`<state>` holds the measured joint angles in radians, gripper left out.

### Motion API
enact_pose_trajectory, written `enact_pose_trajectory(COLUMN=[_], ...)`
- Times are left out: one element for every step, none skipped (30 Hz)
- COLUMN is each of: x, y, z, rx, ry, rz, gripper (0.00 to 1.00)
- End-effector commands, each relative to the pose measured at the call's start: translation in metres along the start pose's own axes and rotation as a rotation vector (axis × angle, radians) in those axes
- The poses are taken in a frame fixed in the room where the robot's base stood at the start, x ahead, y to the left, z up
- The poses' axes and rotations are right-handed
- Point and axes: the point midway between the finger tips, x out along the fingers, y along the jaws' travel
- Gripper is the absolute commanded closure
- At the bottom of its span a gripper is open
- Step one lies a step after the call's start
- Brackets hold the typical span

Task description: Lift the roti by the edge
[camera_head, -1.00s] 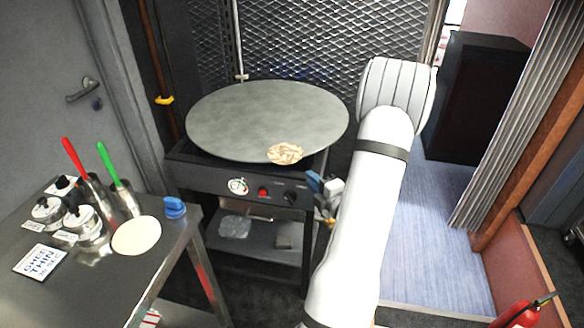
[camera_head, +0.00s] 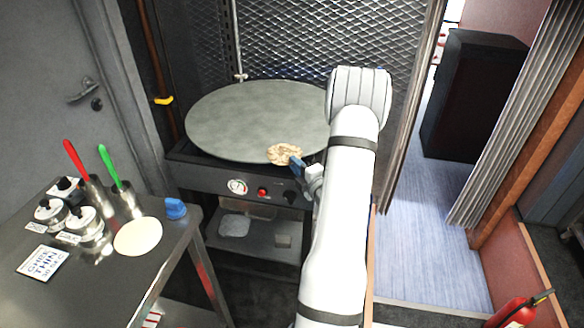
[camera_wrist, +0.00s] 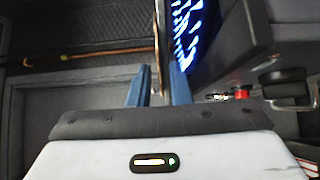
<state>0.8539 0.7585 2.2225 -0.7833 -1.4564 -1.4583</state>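The roti (camera_head: 281,153) is round, pale with brown patches, and lies at the near right edge of the grey round griddle (camera_head: 240,115), overhanging its rim slightly. My gripper (camera_head: 297,164) has blue fingers and is at the roti's right edge in the head view. In the wrist view my gripper (camera_wrist: 158,88) has its two blue fingers apart, one on each side of a thin edge-on brown strip, apparently the roti's edge. Both fingers look clear of it. The fingers' exact contact with the roti is hidden in the head view.
Blue flames (camera_wrist: 185,35) burn under the griddle. At left, a steel table (camera_head: 90,290) holds a pale flat disc (camera_head: 138,237), tins and red- and green-handled tools in cups.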

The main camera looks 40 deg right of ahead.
Motion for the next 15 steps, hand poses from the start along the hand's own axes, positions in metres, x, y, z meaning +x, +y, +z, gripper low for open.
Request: enact_pose_trajectory(x=[0.0022,0.0029,0.0037,0.004,0.0042,0.0043,0.0042,0.0042,0.0041,0.0041,0.004,0.004,0.0039,0.0039,0.0039], y=[-0.0012,-0.0008,-0.0004,0.0,0.0003,0.0006,0.0007,0.0008,0.0009,0.0009,0.0009,0.0009,0.0009,0.0009,0.0009], z=[-0.0001,0.0,0.0001,0.0001,0.0002,0.0002,0.0003,0.0003,0.0004,0.0004,0.0004,0.0005,0.0005,0.0005,0.0005], rx=[-0.001,0.0,0.0,0.0,0.001,0.001,0.001,0.001,0.001,0.001,0.001,0.001,0.001,0.001,0.001], ry=[0.0,0.0,0.0,-0.001,-0.001,-0.001,-0.001,-0.001,-0.001,-0.001,-0.001,-0.001,-0.001,-0.001,-0.001], rz=[0.001,0.001,0.001,0.001,0.0,0.0,0.0,0.0,0.0,0.0,0.0,0.0,0.0,0.0,0.0], gripper=[0.82,0.82,0.82,0.82,0.82,0.82,0.82,0.82,0.82,0.82,0.82,0.84,0.85,0.86,0.88])
